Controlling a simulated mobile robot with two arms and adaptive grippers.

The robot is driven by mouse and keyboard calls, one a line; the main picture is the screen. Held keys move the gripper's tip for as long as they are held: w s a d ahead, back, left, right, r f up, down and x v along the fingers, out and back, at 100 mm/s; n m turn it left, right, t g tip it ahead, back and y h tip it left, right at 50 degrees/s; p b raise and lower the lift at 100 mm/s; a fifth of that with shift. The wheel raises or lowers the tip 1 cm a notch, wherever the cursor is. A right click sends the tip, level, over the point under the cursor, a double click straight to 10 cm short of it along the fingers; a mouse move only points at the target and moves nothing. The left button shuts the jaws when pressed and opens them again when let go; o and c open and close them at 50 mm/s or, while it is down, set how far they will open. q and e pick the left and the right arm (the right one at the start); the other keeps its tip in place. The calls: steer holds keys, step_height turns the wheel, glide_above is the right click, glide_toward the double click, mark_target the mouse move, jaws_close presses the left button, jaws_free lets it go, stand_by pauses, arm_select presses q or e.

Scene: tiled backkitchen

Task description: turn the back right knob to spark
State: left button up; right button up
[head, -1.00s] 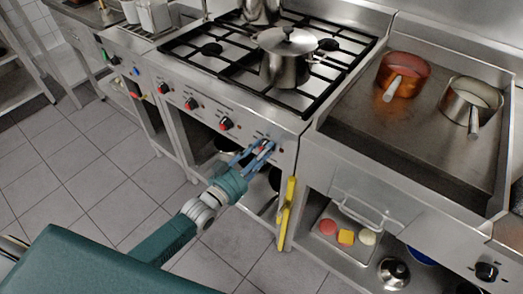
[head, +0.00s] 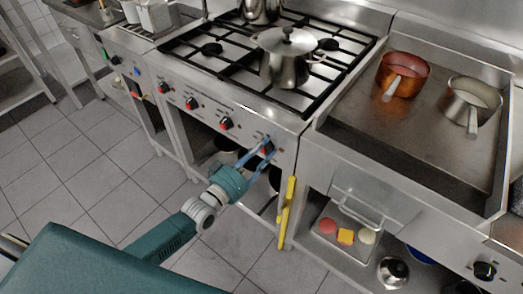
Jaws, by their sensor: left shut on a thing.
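The stove (head: 285,108) has a row of knobs on its front panel. The rightmost knob (head: 267,148) is between the blue fingers of my left gripper (head: 264,149), which is shut on it. The fingers hide most of this knob, so its pointer setting cannot be read. The other knobs are free: one (head: 227,123) just left of the gripper, one (head: 191,103) in the middle and one (head: 163,87) at the left. My right gripper is not in view.
A lidded steel pot (head: 285,62) stands on the burner grates. A copper pan (head: 402,75) and a steel pan (head: 470,104) sit on the griddle at right. A yellow bar-like object (head: 287,212) hangs just right of my left gripper. Tiled floor lies open at left.

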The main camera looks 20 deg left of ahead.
arm_select(q)
steer(key=shift+w+a+r, duration=0.1)
steer(key=shift+r, duration=0.1)
steer(key=o, duration=1.1)
steer(key=shift+o, duration=0.2)
steer(key=shift+f, duration=0.1)
steer(key=shift+s, duration=0.2)
steer(key=v, duration=1.1)
steer(key=shift+s+a, duration=0.15)
steer(key=shift+s, duration=0.2)
